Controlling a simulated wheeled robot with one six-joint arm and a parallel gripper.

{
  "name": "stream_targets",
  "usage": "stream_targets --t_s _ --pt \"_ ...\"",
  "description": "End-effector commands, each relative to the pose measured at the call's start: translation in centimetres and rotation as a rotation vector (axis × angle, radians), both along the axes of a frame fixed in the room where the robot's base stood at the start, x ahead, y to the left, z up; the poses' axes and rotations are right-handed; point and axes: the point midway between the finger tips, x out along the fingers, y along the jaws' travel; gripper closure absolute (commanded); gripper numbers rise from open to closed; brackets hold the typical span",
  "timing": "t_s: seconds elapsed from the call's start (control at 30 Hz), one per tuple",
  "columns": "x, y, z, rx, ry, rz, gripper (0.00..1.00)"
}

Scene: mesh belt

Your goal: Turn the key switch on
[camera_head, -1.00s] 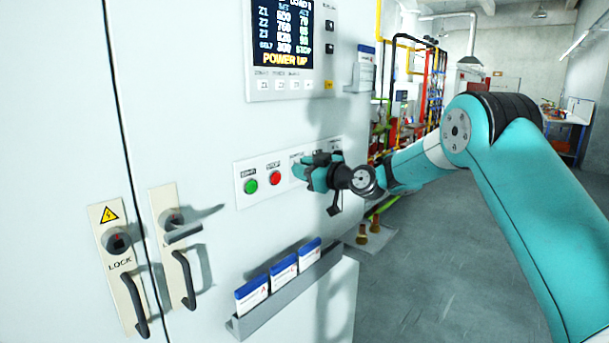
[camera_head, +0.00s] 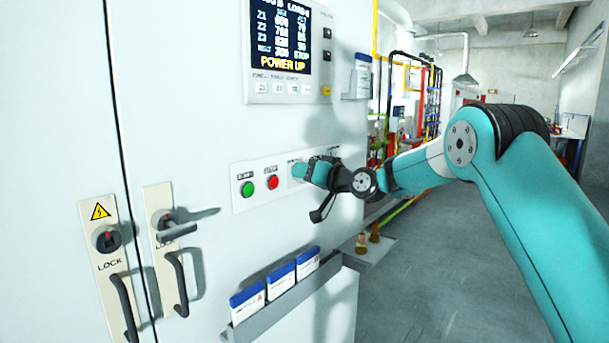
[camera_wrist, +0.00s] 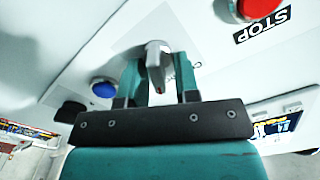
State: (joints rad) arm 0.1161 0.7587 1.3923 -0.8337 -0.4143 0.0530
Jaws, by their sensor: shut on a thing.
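The key switch (camera_wrist: 156,62) shows in the wrist view as a grey knob on the panel, between the two teal fingers of my gripper (camera_wrist: 158,84). The fingers are shut on it from both sides. In the head view my gripper (camera_head: 303,172) reaches the right part of the white button strip (camera_head: 238,204) on the cabinet and hides the switch there. The switch's markings are covered, so its position cannot be read.
A green button (camera_head: 248,189) and a red stop button (camera_head: 272,183) sit left of my gripper. A blue button (camera_wrist: 103,87) is close beside it. A display (camera_head: 283,38) is above, and a rack (camera_head: 283,297) with booklets sticks out below. Lock handles (camera_head: 173,285) are at left.

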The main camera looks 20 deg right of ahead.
Motion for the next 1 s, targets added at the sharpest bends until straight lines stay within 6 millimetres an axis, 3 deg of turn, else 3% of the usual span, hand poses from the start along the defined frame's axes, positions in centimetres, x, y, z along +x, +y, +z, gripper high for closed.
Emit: stream_targets --t_s 0.67,0.7,0.73,1.0 --pt "0.10 -0.15 0.13 0.057 0.036 -0.003 0.94" --pt "0.10 -0.15 0.13 0.057 0.036 -0.003 0.68" --pt "0.10 -0.15 0.13 0.057 0.036 -0.003 0.64" --pt "0.04 -0.12 0.03 0.055 0.038 -0.001 0.64"
